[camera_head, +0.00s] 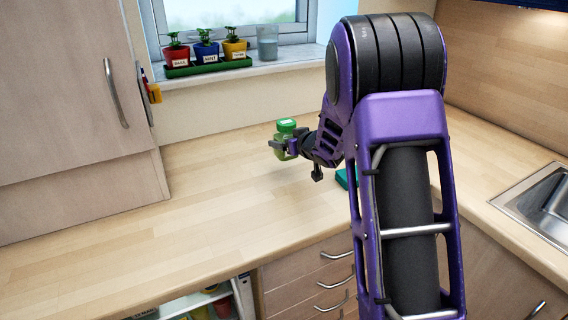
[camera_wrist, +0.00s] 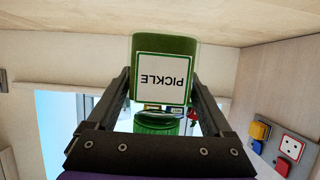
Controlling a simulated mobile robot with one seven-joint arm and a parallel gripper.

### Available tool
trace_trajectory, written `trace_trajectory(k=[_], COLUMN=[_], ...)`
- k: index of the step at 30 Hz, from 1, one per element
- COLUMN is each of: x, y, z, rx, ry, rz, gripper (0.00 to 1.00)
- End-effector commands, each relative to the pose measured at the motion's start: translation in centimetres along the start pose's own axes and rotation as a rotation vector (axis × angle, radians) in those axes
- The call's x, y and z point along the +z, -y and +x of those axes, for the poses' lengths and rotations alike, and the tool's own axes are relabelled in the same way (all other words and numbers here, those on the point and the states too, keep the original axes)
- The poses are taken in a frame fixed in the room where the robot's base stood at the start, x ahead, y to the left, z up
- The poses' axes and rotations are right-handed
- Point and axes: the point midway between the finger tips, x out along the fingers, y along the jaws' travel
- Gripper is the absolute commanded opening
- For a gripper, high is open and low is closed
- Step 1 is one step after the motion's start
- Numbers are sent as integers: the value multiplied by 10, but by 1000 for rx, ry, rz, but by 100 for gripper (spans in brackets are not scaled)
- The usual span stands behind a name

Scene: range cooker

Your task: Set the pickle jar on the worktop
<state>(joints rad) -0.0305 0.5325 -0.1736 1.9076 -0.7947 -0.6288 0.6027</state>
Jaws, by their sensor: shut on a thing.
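The pickle jar (camera_head: 284,152) is green with a bright green lid and stands upright in the head view, in front of the wall below the window. My gripper (camera_head: 279,146) is shut on it, with a finger on either side. In the wrist view the jar (camera_wrist: 165,45) appears upside down, its white PICKLE label facing the camera between the fingers of my gripper (camera_wrist: 161,80). The worktop (camera_head: 180,240) is pale wood and lies beneath the jar. I cannot tell whether the jar's base touches it.
A green tray (camera_head: 208,68) of three potted herbs and a glass (camera_head: 267,44) stand on the windowsill. A tall cupboard (camera_head: 75,110) is at left, a sink (camera_head: 545,205) at right. A teal object (camera_head: 342,178) is partly hidden behind my arm. The worktop's left is clear.

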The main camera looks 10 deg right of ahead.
Motion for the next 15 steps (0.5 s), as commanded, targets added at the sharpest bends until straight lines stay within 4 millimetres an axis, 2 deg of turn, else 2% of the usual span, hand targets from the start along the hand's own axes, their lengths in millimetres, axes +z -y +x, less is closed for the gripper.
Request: trace_trajectory(k=[1, 3, 11, 15], x=[12, 22, 42, 60], y=[1, 1, 1, 0], z=[5, 10, 18, 26], rx=[-2, -2, -2, -1], ry=[2, 1, -2, 0], rz=[-1, 0, -1, -2], gripper=[0, 0, 0, 0])
